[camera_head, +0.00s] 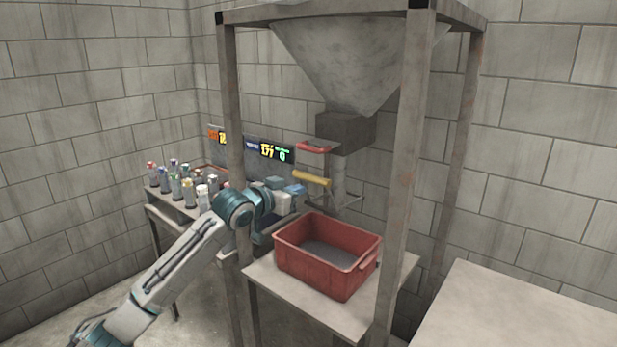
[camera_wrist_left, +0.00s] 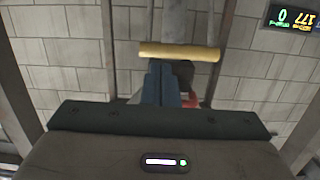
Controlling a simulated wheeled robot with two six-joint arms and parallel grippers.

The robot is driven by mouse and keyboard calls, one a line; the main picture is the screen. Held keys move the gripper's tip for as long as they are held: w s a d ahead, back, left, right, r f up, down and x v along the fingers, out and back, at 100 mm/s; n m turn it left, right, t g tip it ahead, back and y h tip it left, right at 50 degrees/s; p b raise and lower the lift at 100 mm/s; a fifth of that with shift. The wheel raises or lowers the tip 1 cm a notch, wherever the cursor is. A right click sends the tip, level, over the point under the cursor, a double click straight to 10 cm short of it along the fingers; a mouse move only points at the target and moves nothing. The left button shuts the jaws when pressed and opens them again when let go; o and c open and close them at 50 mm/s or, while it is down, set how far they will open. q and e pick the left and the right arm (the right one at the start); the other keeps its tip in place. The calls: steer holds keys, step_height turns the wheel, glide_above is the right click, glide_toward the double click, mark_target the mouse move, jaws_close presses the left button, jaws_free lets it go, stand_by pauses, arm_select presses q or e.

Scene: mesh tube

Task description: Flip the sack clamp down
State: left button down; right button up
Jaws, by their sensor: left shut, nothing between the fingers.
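The sack clamp's yellow bar (camera_head: 311,178) sits below the hopper's dark outlet box, beside the grey spout, and is close to level. It also spans the upper middle of the left wrist view (camera_wrist_left: 178,52). My left gripper (camera_head: 296,189) is just below and left of the bar in the head view. In the left wrist view its blue fingers (camera_wrist_left: 163,84) are shut together and empty, with their tips close under the bar. I cannot tell whether they touch it. My right gripper is not in view.
A red-handled lever (camera_head: 313,148) sits above the bar at the hopper outlet. A red crate (camera_head: 325,280) stands on a small table below. Metal frame posts (camera_head: 402,190) flank the hopper. Several bottles (camera_head: 175,180) stand at the left. Lit displays (camera_head: 270,150) hang behind.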

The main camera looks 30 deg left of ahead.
arm_select(q)
step_height(320, 180, up, 6)
steer(key=a+t, duration=0.1)
steer(key=a, duration=0.1)
steer(key=shift+w+a+n, duration=0.3)
steer(key=shift+a, duration=0.1)
steer(key=p, duration=0.5)
glide_above(310, 177)
steer(key=shift+w, duration=0.3)
steer(key=f, duration=0.3)
steer(key=shift+s+p, duration=0.3)
steer(key=shift+p, duration=0.1)
steer(key=shift+s+f, duration=0.35)
steer(key=shift+f, duration=0.3)
